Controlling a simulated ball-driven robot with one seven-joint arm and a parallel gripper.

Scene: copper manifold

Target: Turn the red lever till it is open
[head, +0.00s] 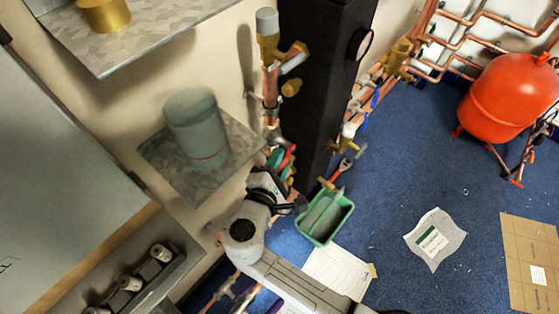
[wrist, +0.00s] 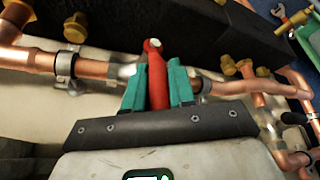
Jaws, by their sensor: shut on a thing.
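The red lever (wrist: 157,80) stands in the middle of the wrist view, with its pivot end at the top by the copper pipe. My gripper (wrist: 158,88) is shut on it, one teal finger on each side of the red handle. In the head view my gripper (head: 277,160) is at the copper pipework beside the black column, and a small red part of the lever (head: 287,158) shows beside the teal finger. The lever's valve body is mostly hidden behind the fingers.
Copper pipe (wrist: 35,60) with clamps runs left and right of the lever, close to the wall. A black column (head: 325,80) stands right beside the pipework. A green tray (head: 345,212) and a red tank (head: 508,95) are on the blue floor. A shelf (head: 155,150) holds a grey cylinder (head: 196,120).

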